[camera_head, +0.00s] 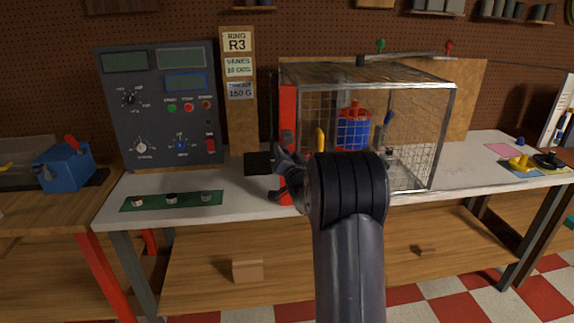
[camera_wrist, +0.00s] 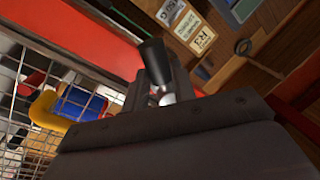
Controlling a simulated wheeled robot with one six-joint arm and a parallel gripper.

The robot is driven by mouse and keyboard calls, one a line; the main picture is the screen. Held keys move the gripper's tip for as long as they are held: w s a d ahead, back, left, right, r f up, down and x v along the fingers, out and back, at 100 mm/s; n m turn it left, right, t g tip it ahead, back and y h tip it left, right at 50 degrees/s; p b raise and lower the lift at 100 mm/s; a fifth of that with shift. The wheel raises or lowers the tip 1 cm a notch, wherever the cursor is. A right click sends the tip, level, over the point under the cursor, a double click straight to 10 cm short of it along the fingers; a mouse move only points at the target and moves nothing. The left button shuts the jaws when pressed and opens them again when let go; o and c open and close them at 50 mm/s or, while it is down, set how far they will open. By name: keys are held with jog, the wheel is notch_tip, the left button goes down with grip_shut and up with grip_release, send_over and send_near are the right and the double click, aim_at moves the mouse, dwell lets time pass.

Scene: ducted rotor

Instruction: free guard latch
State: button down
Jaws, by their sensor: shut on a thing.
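The wire-mesh guard cage (camera_head: 425,125) stands on the bench, with a red upright (camera_head: 288,108) at its left front edge. My gripper (camera_head: 281,168) is at the lower part of that upright. In the wrist view, a black knob on a short silver stem (camera_wrist: 154,62), apparently the guard latch, stands between the fingers of my gripper (camera_wrist: 157,88). The gripper is shut on it. The red frame (camera_wrist: 85,45) runs just behind. In the head view my gripper and arm hide the latch.
Inside the cage are a blue and red cylinder (camera_head: 353,130) and a yellow part (camera_head: 320,139). A control panel (camera_head: 160,110) and a green strip with several small parts (camera_head: 172,200) are to the left. A label board (camera_head: 238,120) stands behind.

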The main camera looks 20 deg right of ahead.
jog(key=shift+w+a+r+m+h+b, duration=0.1)
jog(key=shift+a+r+m+h+b, duration=0.35)
jog(key=shift+m+b, duration=1.5)
jog(key=shift+w+a+r+m+h+b, duration=0.15)
jog(key=shift+r+m+h+b, duration=0.4)
jog(key=shift+m+b, duration=1.4)
jog(key=shift+w+a+r+m+h+b, duration=0.1)
jog(key=shift+a+r+m+h+b, duration=0.45)
jog(key=shift+m+b, duration=1.4)
jog(key=shift+s+d+m+p, duration=0.1)
jog(key=shift+d+m+p, duration=0.05)
jog(key=shift+m+p, duration=0.6)
jog(key=c, duration=1.2)
grip_release()
jog(key=shift+o, duration=0.2)
jog(key=b+v, duration=0.2)
jog(key=v, duration=0.8)
jog(key=shift+s+f, duration=0.3)
jog(key=shift+s, duration=0.05)
jog(key=shift+w, duration=0.1)
